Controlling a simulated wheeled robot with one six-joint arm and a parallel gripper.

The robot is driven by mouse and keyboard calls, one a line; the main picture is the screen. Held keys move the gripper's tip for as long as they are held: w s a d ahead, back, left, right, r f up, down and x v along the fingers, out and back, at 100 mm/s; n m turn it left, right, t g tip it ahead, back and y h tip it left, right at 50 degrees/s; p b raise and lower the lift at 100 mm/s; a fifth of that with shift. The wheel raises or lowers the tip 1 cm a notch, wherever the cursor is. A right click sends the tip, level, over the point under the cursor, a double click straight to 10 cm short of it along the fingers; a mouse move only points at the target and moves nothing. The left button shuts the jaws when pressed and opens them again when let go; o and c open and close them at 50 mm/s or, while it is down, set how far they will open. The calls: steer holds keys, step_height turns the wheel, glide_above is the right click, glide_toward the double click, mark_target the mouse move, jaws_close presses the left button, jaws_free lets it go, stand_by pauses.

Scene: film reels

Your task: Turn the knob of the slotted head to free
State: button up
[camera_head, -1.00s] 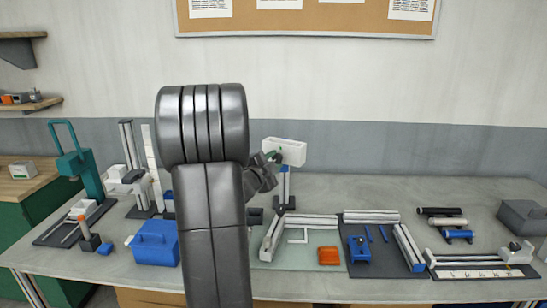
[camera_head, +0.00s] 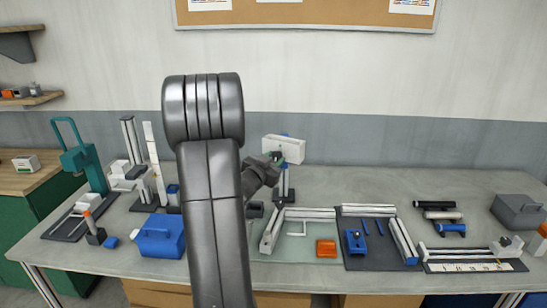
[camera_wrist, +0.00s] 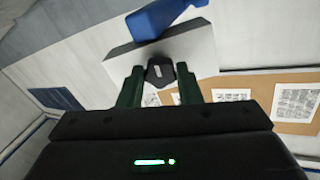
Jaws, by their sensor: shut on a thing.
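The slotted head is a white block (camera_head: 284,148) on an upright post near the back middle of the bench. In the wrist view its white body (camera_wrist: 170,50) fills the upper middle, with a blue part (camera_wrist: 165,18) above it. A small dark knob (camera_wrist: 160,71) sits on its near face. My gripper (camera_head: 275,158) reaches the block from the left. In the wrist view the green fingers of my gripper (camera_wrist: 160,86) stand on both sides of the knob, shut on it. The knob is hidden in the head view, and its slot or marking cannot be read.
White rails (camera_head: 302,213), an orange block (camera_head: 326,248) and a dark mat (camera_head: 378,262) lie in front of the post. A blue case (camera_head: 160,238) and a teal stand (camera_head: 86,160) are at left. A grey box (camera_head: 519,211) is at right.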

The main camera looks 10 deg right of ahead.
steer(key=shift+f+n, duration=0.1)
steer(key=shift+n, duration=0.3)
steer(key=o, duration=1)
steer(key=shift+c, duration=0.2)
steer(key=shift+s+a, duration=0.1)
steer(key=b+v, duration=0.3)
steer(key=v, duration=1)
steer(key=shift+s+a, duration=0.15)
steer(key=shift+s, duration=0.1)
steer(key=p+x, duration=0.3)
steer(key=x, duration=1.1)
